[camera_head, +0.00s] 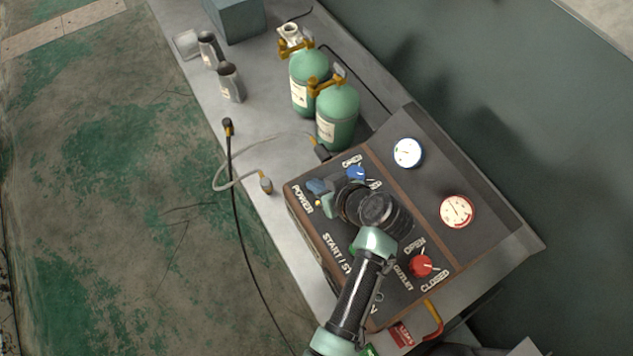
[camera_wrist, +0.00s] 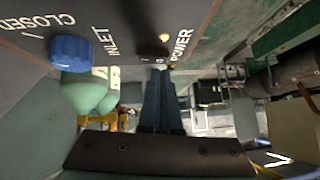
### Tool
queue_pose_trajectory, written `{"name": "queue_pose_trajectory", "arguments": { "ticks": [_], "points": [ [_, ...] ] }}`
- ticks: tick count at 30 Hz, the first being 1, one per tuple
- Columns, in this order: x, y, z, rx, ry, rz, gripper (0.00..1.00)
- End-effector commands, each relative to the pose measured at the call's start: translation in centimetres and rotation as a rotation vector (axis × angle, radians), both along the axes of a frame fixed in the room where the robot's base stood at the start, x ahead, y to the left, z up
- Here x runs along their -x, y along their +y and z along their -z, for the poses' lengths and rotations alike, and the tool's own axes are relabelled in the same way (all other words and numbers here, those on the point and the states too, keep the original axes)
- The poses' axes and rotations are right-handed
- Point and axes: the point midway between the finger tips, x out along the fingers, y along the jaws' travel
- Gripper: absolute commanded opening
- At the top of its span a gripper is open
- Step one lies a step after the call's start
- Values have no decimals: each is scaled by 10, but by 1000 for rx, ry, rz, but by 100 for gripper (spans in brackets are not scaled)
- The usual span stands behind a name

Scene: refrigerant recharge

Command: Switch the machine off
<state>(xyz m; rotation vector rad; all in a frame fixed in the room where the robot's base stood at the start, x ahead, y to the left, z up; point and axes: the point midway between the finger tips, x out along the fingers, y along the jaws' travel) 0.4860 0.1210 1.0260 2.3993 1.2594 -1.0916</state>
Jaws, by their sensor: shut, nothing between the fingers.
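The machine (camera_head: 468,262) is a dark box with a sloping panel of printed labels, knobs and two gauges. Its POWER label is at the panel's left corner in the head view. In the wrist view, a small amber light (camera_wrist: 164,37) glows beside the POWER lettering. My gripper (camera_head: 316,187) is over that corner, and its fingers are shut and empty. In the wrist view the gripper (camera_wrist: 160,73) has its fingertips at the panel's edge just below the light.
A blue knob (camera_head: 355,173) is close beside my gripper, and a red outlet knob (camera_head: 421,265) is farther right. Two green cylinders (camera_head: 338,112) stand behind the machine. A hose (camera_head: 218,170) and a black cable (camera_head: 232,165) lie at the bench's left edge.

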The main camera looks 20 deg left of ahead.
Motion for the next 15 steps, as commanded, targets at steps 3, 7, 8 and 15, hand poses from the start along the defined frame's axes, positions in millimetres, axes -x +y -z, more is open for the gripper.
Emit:
{"name": "queue_pose_trajectory", "arguments": {
  "ticks": [3, 7, 8, 15],
  "points": [
    [1, 0, 7, 0, 2, 1, 0],
    [1, 0, 9, 1, 0, 1, 0],
    [1, 0, 9, 1, 0, 1, 0],
    [2, 0, 10, 1, -2, 1, 0]
  ]
}}
